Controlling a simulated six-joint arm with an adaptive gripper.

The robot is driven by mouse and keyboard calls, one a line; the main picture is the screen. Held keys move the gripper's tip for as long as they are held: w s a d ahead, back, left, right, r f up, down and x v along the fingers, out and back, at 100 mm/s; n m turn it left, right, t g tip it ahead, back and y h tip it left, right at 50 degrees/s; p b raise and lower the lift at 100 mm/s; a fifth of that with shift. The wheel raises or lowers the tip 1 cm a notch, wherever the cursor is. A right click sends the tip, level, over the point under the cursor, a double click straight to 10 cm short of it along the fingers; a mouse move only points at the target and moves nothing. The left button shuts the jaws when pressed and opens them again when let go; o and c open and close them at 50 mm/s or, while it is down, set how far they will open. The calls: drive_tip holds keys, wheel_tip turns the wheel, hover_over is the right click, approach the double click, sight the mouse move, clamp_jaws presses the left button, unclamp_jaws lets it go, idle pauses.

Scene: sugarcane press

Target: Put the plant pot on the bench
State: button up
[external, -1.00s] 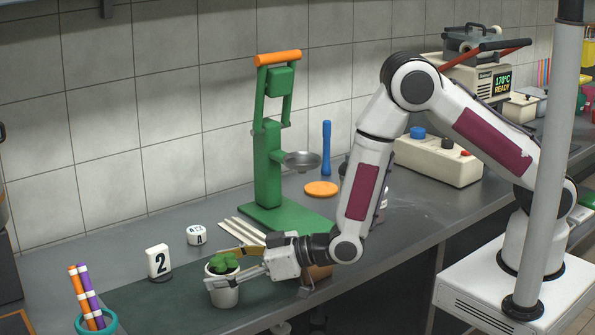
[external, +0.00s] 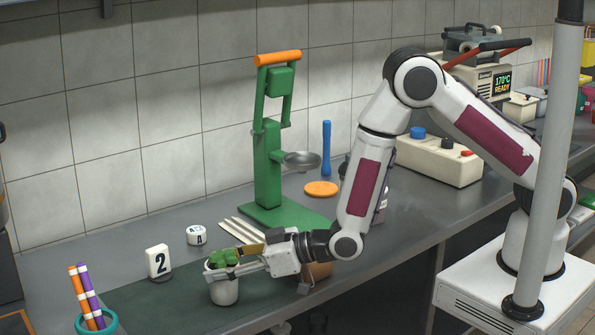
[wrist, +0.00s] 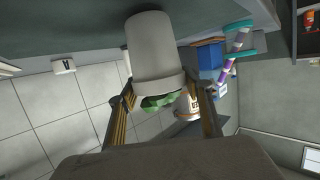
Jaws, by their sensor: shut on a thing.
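The plant pot (external: 224,292) is a small whitish pot with a green plant (external: 222,257) in it. It is upright at the front left, over the dark green mat area of the grey bench (external: 410,222). My gripper (external: 236,262) is shut on the pot near its rim, reaching in from the right. In the wrist view the pot (wrist: 153,45) sits between my two fingers, with the green leaves toward the palm. I cannot tell whether the pot's base touches the bench.
A white number 2 block (external: 158,262) stands left of the pot. A teal holder (external: 108,323) with striped sticks is at the front left. The green press (external: 268,180) stands behind, with pale sticks (external: 240,230) near its base. The bench's front edge is close.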

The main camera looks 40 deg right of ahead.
drive_tip(key=shift+r, duration=4.65)
